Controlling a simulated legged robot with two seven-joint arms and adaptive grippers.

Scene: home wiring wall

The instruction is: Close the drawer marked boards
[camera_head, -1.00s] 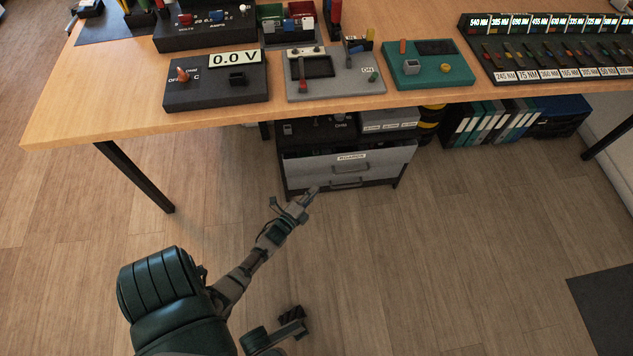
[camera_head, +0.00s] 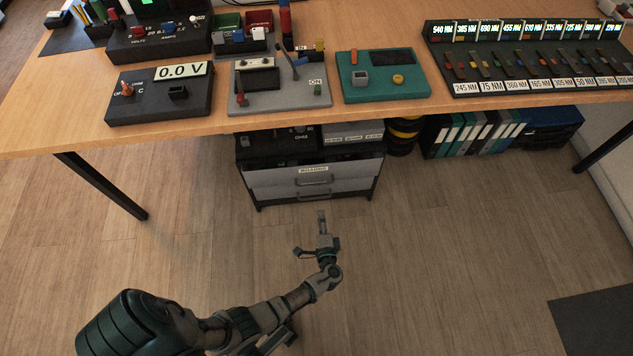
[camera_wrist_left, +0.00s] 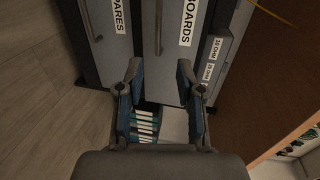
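The boards drawer (camera_head: 345,175) is the light grey upper drawer of a dark cabinet under the bench, with a white label and a bar handle (camera_head: 313,182). A dark gap shows behind its front's top edge, so it seems to stand partly out; how far I cannot tell. In the left wrist view the boards drawer (camera_wrist_left: 182,65) appears turned sideways. My left gripper (camera_head: 321,216) is in front of and below the drawer in the head view, apart from it. In the wrist view its fingers (camera_wrist_left: 160,85) are spread with nothing held. My right gripper is not in view.
The spares drawer (camera_wrist_left: 100,40) lies beside the boards drawer, below it in the cabinet. The bench top (camera_head: 50,120) overhangs the cabinet. Binders (camera_head: 470,135) stand to the right, and a table leg (camera_head: 105,188) to the left. The floor before the cabinet is clear.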

